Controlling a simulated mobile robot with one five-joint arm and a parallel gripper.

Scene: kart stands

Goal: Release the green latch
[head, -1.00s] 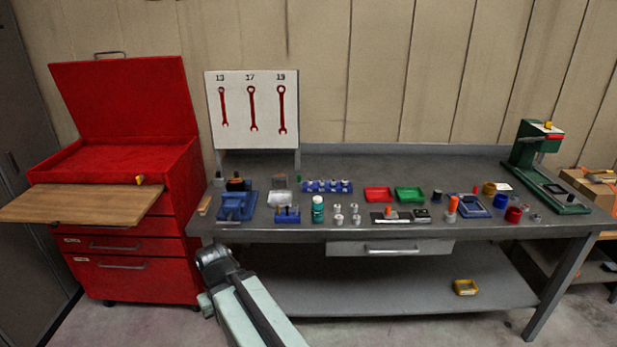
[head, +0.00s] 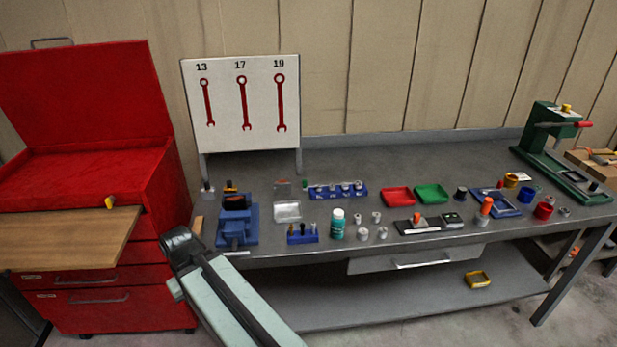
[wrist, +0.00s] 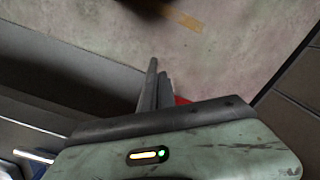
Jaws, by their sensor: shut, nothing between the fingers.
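I cannot make out a green latch for certain in either view. A green press (head: 548,150) with a red handle stands at the bench's right end. A small green-topped piece (head: 305,184) stands near the blue socket rack, too small to identify. My arm reaches up from the bottom of the head view to the bench's front left corner; its end (head: 180,242) is dark. In the wrist view my gripper (wrist: 155,82) has its grey fingers together and empty, above the floor. A patch of red shows behind them.
The grey workbench (head: 400,165) holds a blue vise (head: 237,222), a teal bottle (head: 338,224), a red tray (head: 398,197) and a green tray (head: 431,194). A red tool cabinet (head: 90,190) with a wooden board (head: 65,236) stands at left. The bench's back middle is clear.

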